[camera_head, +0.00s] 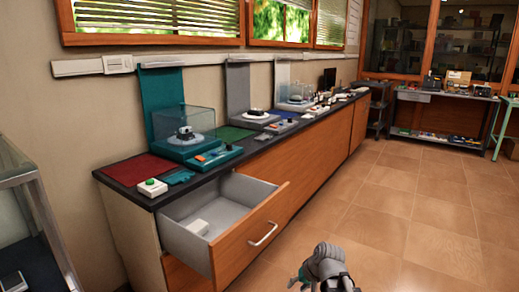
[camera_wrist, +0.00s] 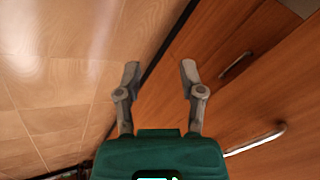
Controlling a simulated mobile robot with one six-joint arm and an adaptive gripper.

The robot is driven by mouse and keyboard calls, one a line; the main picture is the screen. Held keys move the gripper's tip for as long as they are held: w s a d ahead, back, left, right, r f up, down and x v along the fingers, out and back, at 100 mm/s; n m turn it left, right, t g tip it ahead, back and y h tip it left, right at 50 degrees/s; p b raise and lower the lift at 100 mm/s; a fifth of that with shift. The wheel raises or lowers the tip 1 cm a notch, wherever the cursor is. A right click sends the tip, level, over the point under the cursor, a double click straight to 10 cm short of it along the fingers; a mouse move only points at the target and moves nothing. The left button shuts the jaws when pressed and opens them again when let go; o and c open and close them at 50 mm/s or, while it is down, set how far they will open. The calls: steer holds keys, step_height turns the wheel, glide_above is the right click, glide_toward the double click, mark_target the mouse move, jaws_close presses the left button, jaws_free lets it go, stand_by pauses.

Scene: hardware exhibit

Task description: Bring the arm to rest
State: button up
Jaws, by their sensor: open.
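My gripper (camera_wrist: 160,72) is open and empty in the wrist view, its two grey fingers apart. It points toward the floor and the wooden cabinet front (camera_wrist: 225,60), and I see nothing between the fingers. In the head view part of my arm shows at the bottom, right of the open drawer (camera_head: 238,246), over the floor; the fingertips cannot be made out there.
A glass case (camera_head: 35,225) is at left. The tiled floor (camera_head: 430,200) at right is clear.

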steer(key=s+d+f+g+h+b, duration=0.25)
steer(key=s+d+f+h, duration=0.2)
steer(key=s, duration=0.45)
step_height(320, 180, up, 38)
steer(key=p, duration=3.8)
steer(key=shift+p, duration=0.3)
